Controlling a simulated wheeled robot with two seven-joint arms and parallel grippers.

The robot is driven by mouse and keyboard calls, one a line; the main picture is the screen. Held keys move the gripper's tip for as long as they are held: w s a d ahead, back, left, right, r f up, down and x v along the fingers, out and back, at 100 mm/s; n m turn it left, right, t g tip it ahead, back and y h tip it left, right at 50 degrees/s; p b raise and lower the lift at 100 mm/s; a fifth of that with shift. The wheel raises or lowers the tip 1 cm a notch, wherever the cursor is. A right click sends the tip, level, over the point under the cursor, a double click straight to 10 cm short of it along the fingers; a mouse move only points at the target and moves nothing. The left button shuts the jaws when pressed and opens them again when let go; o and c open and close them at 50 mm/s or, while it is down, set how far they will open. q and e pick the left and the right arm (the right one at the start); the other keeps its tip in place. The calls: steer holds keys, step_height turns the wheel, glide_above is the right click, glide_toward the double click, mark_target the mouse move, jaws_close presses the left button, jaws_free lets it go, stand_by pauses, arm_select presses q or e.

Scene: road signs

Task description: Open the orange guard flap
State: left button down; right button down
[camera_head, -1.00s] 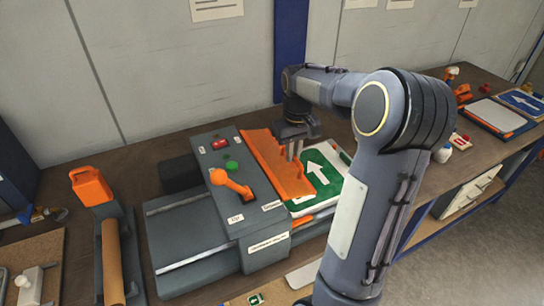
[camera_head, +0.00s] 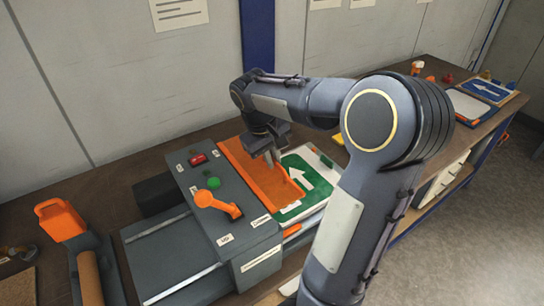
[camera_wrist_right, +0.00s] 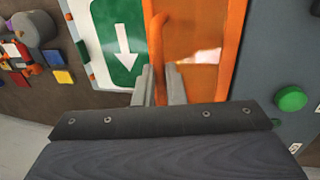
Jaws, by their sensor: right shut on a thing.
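The orange guard flap (camera_head: 240,160) lies along the right side of the grey machine (camera_head: 225,235), next to a green sign with a white arrow (camera_head: 305,178). It looks down or nearly so; I cannot tell any small tilt. My right gripper (camera_head: 273,160) is over the flap, reaching down from above. In the right wrist view the flap (camera_wrist_right: 203,45) fills the upper middle, and its orange bar handle (camera_wrist_right: 158,45) runs between the two fingers of my right gripper (camera_wrist_right: 160,82), which are shut on it. My left gripper is not in view.
The machine carries an orange lever (camera_head: 218,204), a green button (camera_head: 214,183) and a red switch (camera_head: 198,159). An orange-handled tool with a brown roll (camera_head: 62,222) stands at the left. A blue sign (camera_head: 487,92) lies at the far right of the bench.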

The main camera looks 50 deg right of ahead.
steer(key=c, duration=1.5)
jaws_free()
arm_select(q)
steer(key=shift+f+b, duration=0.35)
arm_select(e)
steer(key=v, duration=0.7)
steer(key=shift+r, duration=0.4)
